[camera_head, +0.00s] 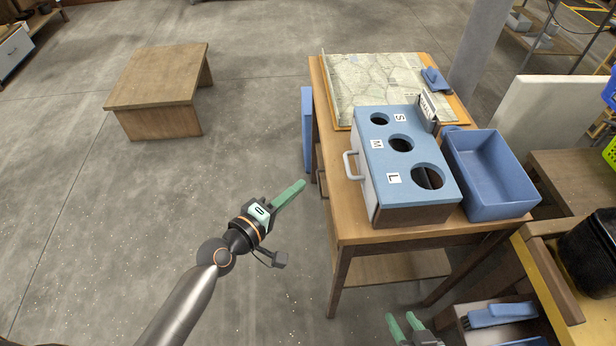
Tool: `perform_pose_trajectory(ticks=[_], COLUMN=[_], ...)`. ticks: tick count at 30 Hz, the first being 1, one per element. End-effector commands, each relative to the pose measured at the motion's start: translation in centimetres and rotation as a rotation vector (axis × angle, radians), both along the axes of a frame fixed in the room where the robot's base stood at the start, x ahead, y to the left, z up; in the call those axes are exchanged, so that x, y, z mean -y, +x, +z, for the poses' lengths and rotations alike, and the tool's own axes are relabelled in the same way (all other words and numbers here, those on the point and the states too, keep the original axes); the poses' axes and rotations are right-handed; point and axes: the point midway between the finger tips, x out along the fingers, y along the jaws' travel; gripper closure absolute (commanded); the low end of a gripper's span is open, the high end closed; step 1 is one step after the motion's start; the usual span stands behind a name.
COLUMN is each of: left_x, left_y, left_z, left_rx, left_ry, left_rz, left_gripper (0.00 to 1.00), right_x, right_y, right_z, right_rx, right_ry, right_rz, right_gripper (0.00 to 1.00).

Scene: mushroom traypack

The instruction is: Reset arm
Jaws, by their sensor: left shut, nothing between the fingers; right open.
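My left gripper (290,194) comes in from the lower left on its arm. Its green fingers are shut with nothing between them. It hangs over the floor, left of the wooden table (345,232) and apart from it. My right gripper (403,324) shows at the bottom edge, in front of the table. Its two green fingers are apart and empty, and the rest of its arm is out of frame.
On the table stand a blue-topped sorting box (408,196) with three holes marked S, M and L, a blue bin (490,203) and a map board (372,85). A low wooden table (160,75) stands at upper left. Floor at left is clear. Shelving with brushes (500,313) is at lower right.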

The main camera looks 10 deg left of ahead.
Motion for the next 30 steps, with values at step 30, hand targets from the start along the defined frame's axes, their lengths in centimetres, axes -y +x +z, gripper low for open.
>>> perform_pose_trajectory(ticks=[30], left_x=[-5.3], left_y=[-18.8], left_z=[-8.4], left_rx=[-0.031], left_ry=[1.296], left_rz=[-0.393], left_gripper=[1.00], right_x=[1.5], right_y=[-1.0], right_z=[7.0], right_rx=[0.002], right_ry=[-0.016], right_rz=[-0.028], right_gripper=[0.55])
